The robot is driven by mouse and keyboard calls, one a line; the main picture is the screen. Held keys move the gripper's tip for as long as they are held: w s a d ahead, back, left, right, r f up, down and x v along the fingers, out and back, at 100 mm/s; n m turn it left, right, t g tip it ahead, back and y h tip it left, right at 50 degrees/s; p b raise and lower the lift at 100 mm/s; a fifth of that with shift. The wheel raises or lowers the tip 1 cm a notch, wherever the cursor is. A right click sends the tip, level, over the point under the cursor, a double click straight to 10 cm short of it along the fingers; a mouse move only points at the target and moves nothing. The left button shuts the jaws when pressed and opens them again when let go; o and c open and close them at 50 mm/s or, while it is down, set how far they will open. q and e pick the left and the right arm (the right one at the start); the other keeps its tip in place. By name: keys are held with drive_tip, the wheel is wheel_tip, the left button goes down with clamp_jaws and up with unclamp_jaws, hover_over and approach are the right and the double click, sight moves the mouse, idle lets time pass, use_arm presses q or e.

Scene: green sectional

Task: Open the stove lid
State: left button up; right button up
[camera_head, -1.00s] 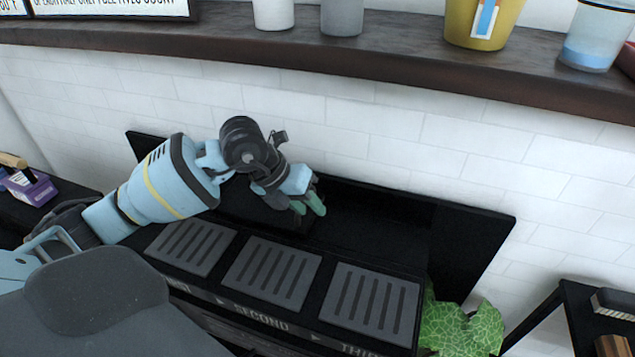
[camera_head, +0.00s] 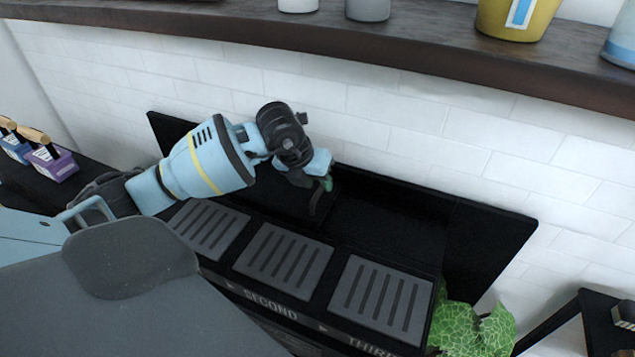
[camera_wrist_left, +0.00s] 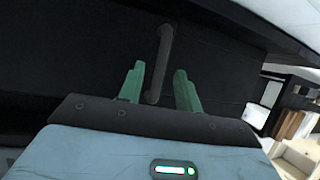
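The black stove (camera_head: 390,220) stands against the white wall, with grey slotted grates along its front. A dark curved handle (camera_head: 317,203) stands on its black lid surface, just below my left gripper (camera_head: 326,184). The handle also shows in the left wrist view (camera_wrist_left: 160,62). There the two green fingers of my left gripper (camera_wrist_left: 161,86) are apart, one on each side of the handle's near end. I see gaps between fingers and handle. The lid's edges are hard to tell in the dark. My right gripper is not in view.
A dark shelf (camera_head: 400,45) with pots runs above the stove. A green patterned thing (camera_head: 470,330) lies at the stove's right front corner. Purple and blue holders (camera_head: 52,163) stand on the left counter. A dark table (camera_head: 610,325) is at the right.

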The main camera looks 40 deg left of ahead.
use_arm(q)
drive_tip(key=shift+w+f, duration=0.25)
drive_tip(key=shift+f, duration=0.2)
clamp_jaws()
drive_tip(key=shift+r, duration=0.1)
